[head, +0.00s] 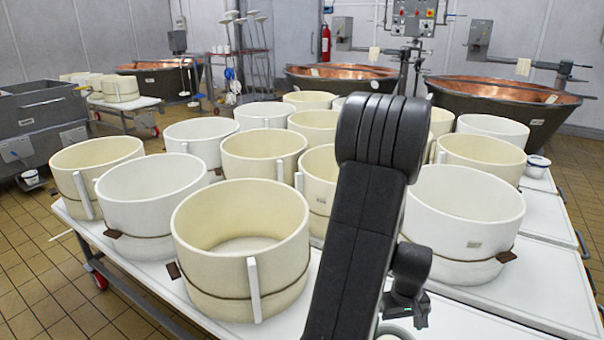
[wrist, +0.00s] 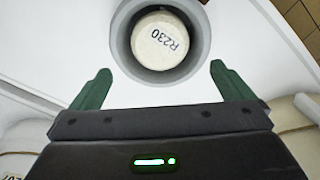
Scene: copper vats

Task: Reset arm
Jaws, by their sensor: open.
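My arm rises in front of the table in the head view, folded over at its top joint. My gripper (head: 408,312) hangs low over the white table top, to the right of the arm link. In the wrist view my gripper (wrist: 161,69) is open, with its two green fingers spread and nothing between them. Beyond the fingertips is a round grey-white container (wrist: 119,42) with a cream piece (wrist: 160,42) inside, marked R230. I cannot tell the gap between the fingers and the container.
Cream and white round moulds (head: 242,250) crowd the table (head: 520,290), several of them near my arm. A large white mould (head: 463,225) stands just right of the arm. Copper vats (head: 500,98) stand behind.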

